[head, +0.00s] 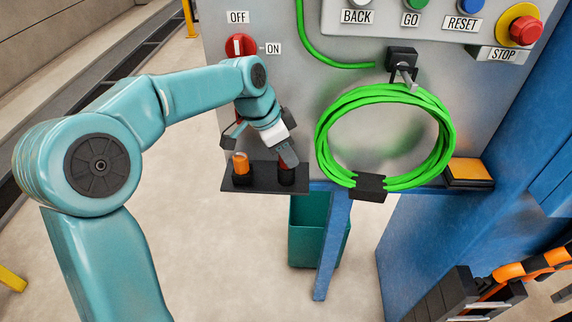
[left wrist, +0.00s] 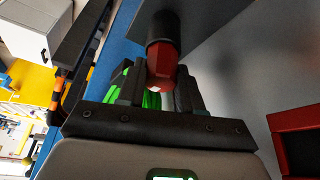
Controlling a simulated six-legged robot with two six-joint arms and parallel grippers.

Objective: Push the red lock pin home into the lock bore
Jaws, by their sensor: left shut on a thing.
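The red lock pin (left wrist: 163,68) shows in the left wrist view, with one end in a black round holder (left wrist: 160,27). My left gripper (head: 288,156) is shut on the pin, its black fingers either side of it. In the head view this is above the right-hand black holder (head: 287,175) on a small dark shelf (head: 261,186); the fingers mostly hide the pin there. I cannot make out a separate lock bore, nor how deep the pin sits. My right gripper is not in view.
An orange peg (head: 240,164) stands in the left holder on the shelf, close to my gripper. A green coil (head: 323,135) hangs on the panel to the right. A red OFF/ON switch (head: 240,46) is above. A green bin (head: 303,243) stands below.

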